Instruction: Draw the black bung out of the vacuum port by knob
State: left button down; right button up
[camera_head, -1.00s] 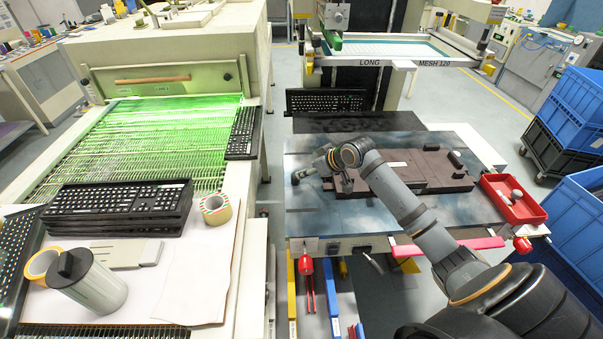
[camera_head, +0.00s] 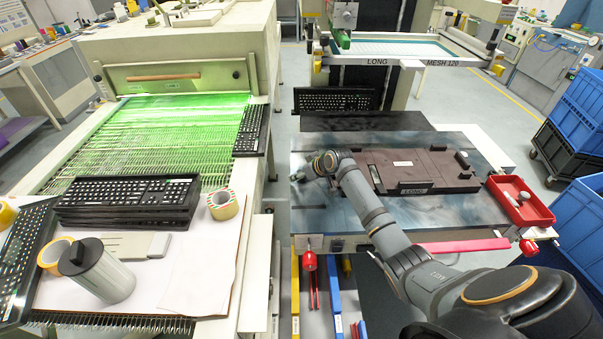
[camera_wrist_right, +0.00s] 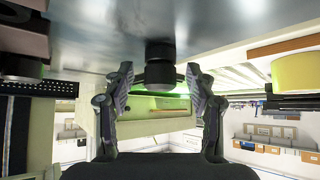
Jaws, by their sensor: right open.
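The black bung (camera_wrist_right: 160,64) is a short dark cylinder with a knob. It shows in the right wrist view against the grey metal plate (camera_wrist_right: 100,22), with its knob end toward my gripper. My right gripper (camera_wrist_right: 161,78) is open, with one finger on each side of the bung and visible gaps between. In the head view my right gripper (camera_head: 303,174) is low over the left part of the blue-grey plate (camera_head: 340,218), left of the dark brown fixture (camera_head: 425,170). The bung is not distinguishable there, and the port is hidden. My left gripper is not in view.
A red tray (camera_head: 540,214) with pale items stands at the plate's right end. Stacked keyboards (camera_head: 125,205) and a tape roll (camera_head: 222,205) lie on the left bench. A gap separates the bench from the plate. The screen frame (camera_head: 385,62) stands behind.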

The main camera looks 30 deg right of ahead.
grip_shut()
dwell(0.6)
jog(key=shift+r, duration=0.1)
jog(key=shift+r+p, duration=1.4)
notch_tip(320, 180, up, 4)
jog(key=p, duration=0.4)
jog(key=shift+r, duration=0.1)
